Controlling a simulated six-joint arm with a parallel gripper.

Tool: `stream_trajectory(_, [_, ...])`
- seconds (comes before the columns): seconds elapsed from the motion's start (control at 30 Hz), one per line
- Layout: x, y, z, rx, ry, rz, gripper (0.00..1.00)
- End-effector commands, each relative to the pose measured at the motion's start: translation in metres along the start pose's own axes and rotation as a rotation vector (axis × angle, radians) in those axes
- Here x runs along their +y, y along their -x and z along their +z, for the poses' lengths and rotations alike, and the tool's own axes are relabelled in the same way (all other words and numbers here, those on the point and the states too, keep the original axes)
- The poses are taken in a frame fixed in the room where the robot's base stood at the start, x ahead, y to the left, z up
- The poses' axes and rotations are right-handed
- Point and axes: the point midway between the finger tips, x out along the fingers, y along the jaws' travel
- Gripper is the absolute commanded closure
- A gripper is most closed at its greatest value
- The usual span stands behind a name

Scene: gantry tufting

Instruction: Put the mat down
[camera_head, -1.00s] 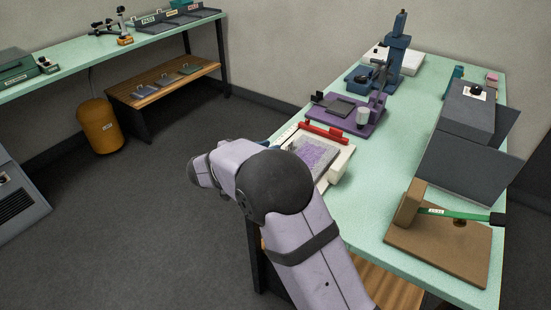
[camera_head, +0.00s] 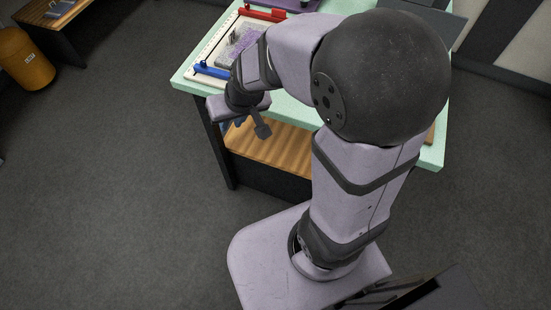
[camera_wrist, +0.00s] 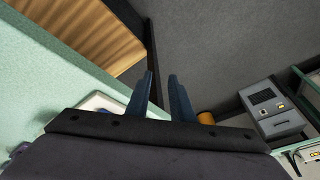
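A grey and purple mat (camera_head: 236,44) lies in a white frame (camera_head: 219,38) on the green table (camera_head: 186,68). A red bar (camera_head: 262,14) crosses the far end of the frame and a blue bar (camera_head: 211,70) the near end. My arm hides part of the mat and frame. My gripper (camera_head: 258,128) is apart from the mat, just off the table's front edge, in front of the wooden shelf. In the wrist view my gripper (camera_wrist: 161,77) has its two blue fingers apart with nothing between them. A white corner, probably the frame, shows left of the fingers.
A wooden shelf (camera_head: 272,148) sits under the table and also shows in the wrist view (camera_wrist: 78,28). A yellow bin (camera_head: 25,60) stands on the floor at left. A grey machine (camera_wrist: 270,106) stands at right in the wrist view. The floor at left is open.

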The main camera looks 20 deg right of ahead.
Motion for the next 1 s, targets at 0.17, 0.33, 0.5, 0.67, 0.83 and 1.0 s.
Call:
stream_trajectory(0.17, [0.038, 0.021, 0.092, -0.246, 0.009, 0.088, 0.79])
stream_trajectory(0.33, [0.057, 0.035, 0.130, -0.355, 0.008, 0.142, 0.79])
stream_trajectory(0.5, [0.060, 0.037, 0.137, -0.375, 0.009, 0.154, 0.79])
stream_trajectory(0.67, [0.060, 0.037, 0.137, -0.374, 0.010, 0.153, 0.79])
stream_trajectory(0.83, [0.058, 0.048, 0.132, -0.373, 0.010, 0.152, 0.79])
stream_trajectory(1.0, [0.054, 0.069, 0.123, -0.372, 0.010, 0.152, 0.79])
